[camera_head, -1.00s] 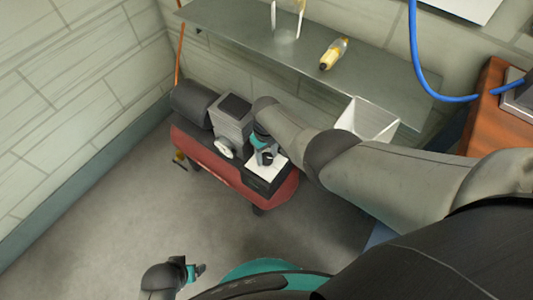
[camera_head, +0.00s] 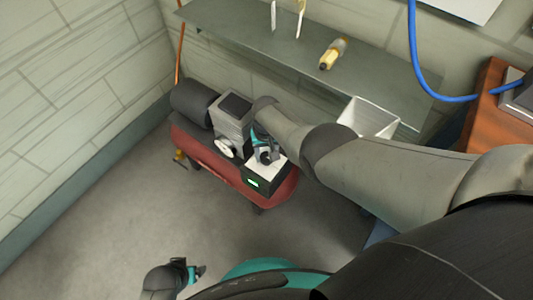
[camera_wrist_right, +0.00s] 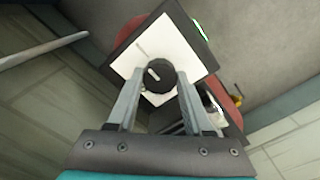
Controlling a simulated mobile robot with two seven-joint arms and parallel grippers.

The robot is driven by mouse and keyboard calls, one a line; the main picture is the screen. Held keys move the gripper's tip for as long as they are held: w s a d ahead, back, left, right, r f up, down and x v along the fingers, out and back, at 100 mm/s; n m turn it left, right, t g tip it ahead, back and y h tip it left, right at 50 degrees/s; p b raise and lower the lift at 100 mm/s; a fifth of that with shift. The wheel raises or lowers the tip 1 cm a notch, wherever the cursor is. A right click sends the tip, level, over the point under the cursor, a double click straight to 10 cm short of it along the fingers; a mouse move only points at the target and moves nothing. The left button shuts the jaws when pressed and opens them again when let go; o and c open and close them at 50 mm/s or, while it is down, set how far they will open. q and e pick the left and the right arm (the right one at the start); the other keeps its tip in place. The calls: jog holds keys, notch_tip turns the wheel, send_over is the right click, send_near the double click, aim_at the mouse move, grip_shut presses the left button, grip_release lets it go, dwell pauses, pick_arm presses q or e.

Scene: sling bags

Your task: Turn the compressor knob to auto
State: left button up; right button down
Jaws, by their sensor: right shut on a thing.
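The red compressor (camera_head: 215,160) stands on the floor, with a black control box (camera_head: 262,182) at its right end. The box has a white top panel (camera_wrist_right: 135,65) and a lit green display (camera_head: 253,182), which also shows at the edge of the wrist view. The round black knob (camera_wrist_right: 158,76) sits on the panel, with a pale mark on its top. My right gripper (camera_wrist_right: 160,80) is shut on the knob, one finger on each side. In the head view, my right gripper (camera_head: 265,153) hides the knob. My left gripper (camera_head: 196,272) is low, away from the compressor; its jaw opening is unclear.
A grey metal shelf (camera_head: 285,52) above and behind the compressor holds a yellow bottle-like object (camera_head: 333,54). A white open bin (camera_head: 368,118) is right of the compressor. A blue hose (camera_head: 415,50) hangs at the right. The floor (camera_head: 110,225) in front is clear.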

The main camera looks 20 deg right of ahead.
jog(key=shift+c, duration=1.7)
grip_release()
jog(key=shift+o, duration=0.2)
jog(key=shift+r, duration=0.1)
